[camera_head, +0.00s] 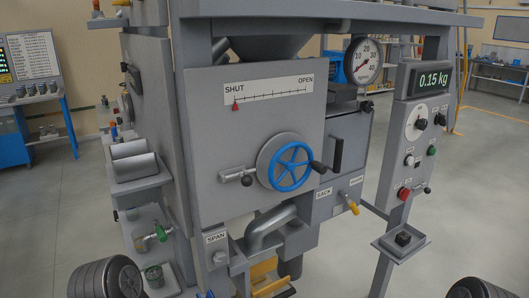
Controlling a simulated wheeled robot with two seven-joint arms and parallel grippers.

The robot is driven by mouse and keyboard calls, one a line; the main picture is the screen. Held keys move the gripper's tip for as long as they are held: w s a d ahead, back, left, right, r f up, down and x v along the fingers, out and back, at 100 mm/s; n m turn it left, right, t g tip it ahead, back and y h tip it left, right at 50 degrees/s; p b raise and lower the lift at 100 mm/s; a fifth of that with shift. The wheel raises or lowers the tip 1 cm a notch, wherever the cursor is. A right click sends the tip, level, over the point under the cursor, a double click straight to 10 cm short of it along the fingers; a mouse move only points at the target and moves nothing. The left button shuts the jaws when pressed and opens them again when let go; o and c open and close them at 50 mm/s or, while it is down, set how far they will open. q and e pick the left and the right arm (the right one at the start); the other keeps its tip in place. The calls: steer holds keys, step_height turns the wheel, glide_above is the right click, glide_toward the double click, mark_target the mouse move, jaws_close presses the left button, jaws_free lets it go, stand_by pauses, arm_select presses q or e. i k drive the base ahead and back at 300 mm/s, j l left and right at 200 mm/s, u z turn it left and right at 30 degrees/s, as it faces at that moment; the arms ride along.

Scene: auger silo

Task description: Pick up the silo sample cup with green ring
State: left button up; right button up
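A small grey cup with a green ring (153,274) sits on a low ledge at the lower left of the silo machine. It is small in the head view, and its lower part is hard to make out. Neither of my grippers shows in this view. Dark ridged rounded parts at the bottom left and bottom right corners look like parts of my own arms. The left one is close to the cup in the picture, with a gap between them.
The grey machine has a blue handwheel (291,166), a green-handled valve (159,233) above the cup, and a projecting tray (137,187). A small shelf (401,246) stands out at right.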

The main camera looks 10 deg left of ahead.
mark_target(153, 269)
steer(key=u, duration=1.1)
